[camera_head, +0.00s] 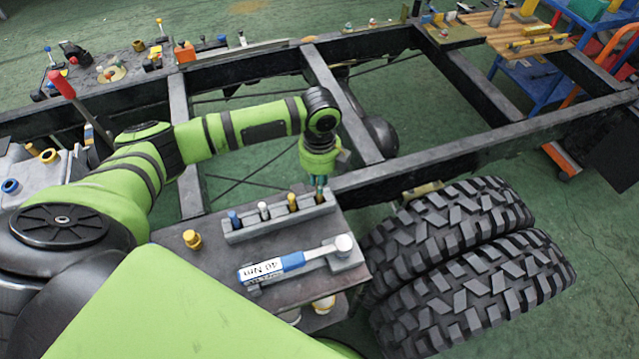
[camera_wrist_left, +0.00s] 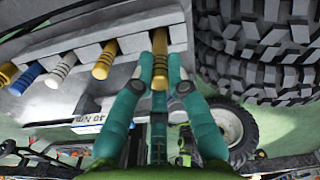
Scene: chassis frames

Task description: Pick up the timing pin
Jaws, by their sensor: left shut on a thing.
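A grey rack (camera_head: 279,224) on the small table holds a row of pins: a blue pin (camera_head: 234,218), a white pin (camera_head: 264,211) and a yellow pin (camera_head: 293,203). My left gripper (camera_head: 319,187) points down at the rack's right end. In the left wrist view its teal fingers (camera_wrist_left: 160,78) are shut on a brass-coloured pin (camera_wrist_left: 159,44), one on each side. The pin's far end is at the rack's end slot; I cannot tell whether it is still seated. No label shows which pin is the timing pin. My right gripper is not in view.
A torque wrench (camera_head: 290,261) marked 40 Nm lies in front of the rack. A separate yellow knob (camera_head: 192,239) stands to its left. Two large tyres (camera_head: 460,265) stand close on the right. The chassis rail (camera_head: 430,165) runs just behind the rack.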

